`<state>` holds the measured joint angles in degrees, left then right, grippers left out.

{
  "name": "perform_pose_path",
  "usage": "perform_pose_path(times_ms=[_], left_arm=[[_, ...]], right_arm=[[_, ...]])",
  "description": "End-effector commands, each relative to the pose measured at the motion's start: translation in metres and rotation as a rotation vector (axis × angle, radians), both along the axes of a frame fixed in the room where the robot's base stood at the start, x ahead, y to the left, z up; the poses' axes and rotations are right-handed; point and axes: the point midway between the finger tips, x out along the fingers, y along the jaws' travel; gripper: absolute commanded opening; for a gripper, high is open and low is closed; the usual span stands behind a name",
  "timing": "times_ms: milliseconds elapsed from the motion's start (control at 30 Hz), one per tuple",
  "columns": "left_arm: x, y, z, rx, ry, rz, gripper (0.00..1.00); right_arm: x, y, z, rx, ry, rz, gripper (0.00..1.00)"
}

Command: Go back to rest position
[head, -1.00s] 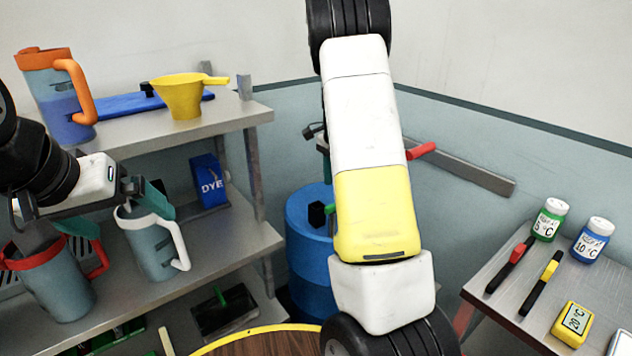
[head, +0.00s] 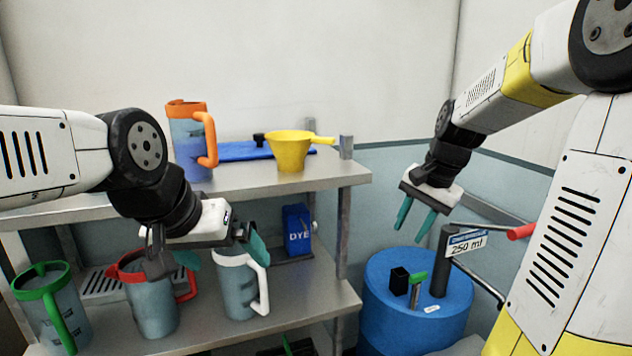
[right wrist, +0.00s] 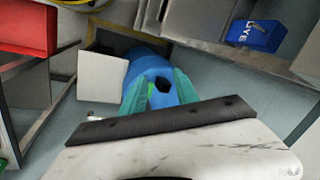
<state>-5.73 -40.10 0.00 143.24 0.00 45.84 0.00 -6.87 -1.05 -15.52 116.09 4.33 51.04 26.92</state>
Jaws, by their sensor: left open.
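My left gripper (head: 205,262) is open in the head view. Its fingers are spread in front of the red-rimmed pitcher (head: 152,308) and the white-handled pitcher (head: 238,290) on the lower shelf; I cannot tell whether they touch. Nothing shows between them.
A green-rimmed pitcher (head: 52,315) stands at the lower left. A blue DYE box (head: 297,232) is on the lower shelf. A red-handled lever (head: 520,232) and 250 ml sign (head: 466,244) are near the drum.

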Motion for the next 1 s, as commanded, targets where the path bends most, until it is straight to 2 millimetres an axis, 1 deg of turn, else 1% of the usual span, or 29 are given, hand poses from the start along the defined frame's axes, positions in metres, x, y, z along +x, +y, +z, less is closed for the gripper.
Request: perform_pose_path(times_ms=[33,100,167,200,300,400,500,600,700,1000], left_arm=[[0.0,0.0,0.0,0.0,0.0,0.0,1.0],[0.0,0.0,0.0,0.0,0.0,0.0,1.0],[0.0,0.0,0.0,0.0,0.0,0.0,1.0],[0.0,0.0,0.0,0.0,0.0,0.0,1.0],[0.0,0.0,0.0,0.0,0.0,0.0,1.0],[0.0,0.0,0.0,0.0,0.0,0.0,1.0],[0.0,0.0,0.0,0.0,0.0,0.0,1.0],[0.0,0.0,0.0,0.0,0.0,0.0,1.0],[0.0,0.0,0.0,0.0,0.0,0.0,1.0],[0.0,0.0,0.0,0.0,0.0,0.0,1.0]], right_arm=[[-0.018,0.009,0.013,-0.005,-0.046,0.062,0.36],[-0.041,0.02,0.025,-0.022,-0.103,0.153,0.36],[-0.061,0.03,0.034,-0.043,-0.152,0.23,0.36],[-0.075,0.036,0.038,-0.059,-0.184,0.281,0.36],[-0.107,0.048,0.045,-0.111,-0.263,0.402,0.36],[-0.135,0.058,0.046,-0.168,-0.328,0.504,0.36],[-0.154,0.064,0.045,-0.218,-0.374,0.579,0.36],[-0.166,0.067,0.043,-0.252,-0.4,0.626,0.36],[-0.171,0.069,0.041,-0.267,-0.411,0.647,0.36],[-0.171,0.069,0.041,-0.267,-0.411,0.647,0.36]])
